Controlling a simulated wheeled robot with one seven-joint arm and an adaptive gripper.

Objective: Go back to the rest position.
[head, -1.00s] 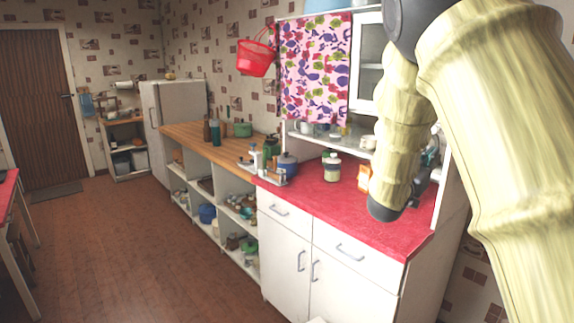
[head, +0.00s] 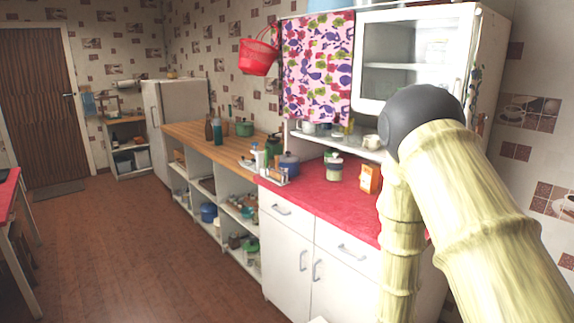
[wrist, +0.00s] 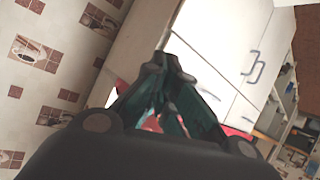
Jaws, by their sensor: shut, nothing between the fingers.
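My gripper (wrist: 168,68) shows in the wrist view with its dark fingers together and nothing held between them. The wrist view is tilted; the fingers appear in front of the white cabinet front (wrist: 205,50). In the head view my bamboo-like arm is folded at the right, in front of the right end of the red counter, and my gripper is out of that picture or hidden.
The red counter (head: 318,205) holds a jar (head: 334,172), an orange box (head: 370,178) and a blue pot (head: 288,165). A glass-door cupboard (head: 412,50) hangs above, beside a patterned cloth (head: 318,70). The brown floor (head: 130,250) at left is clear.

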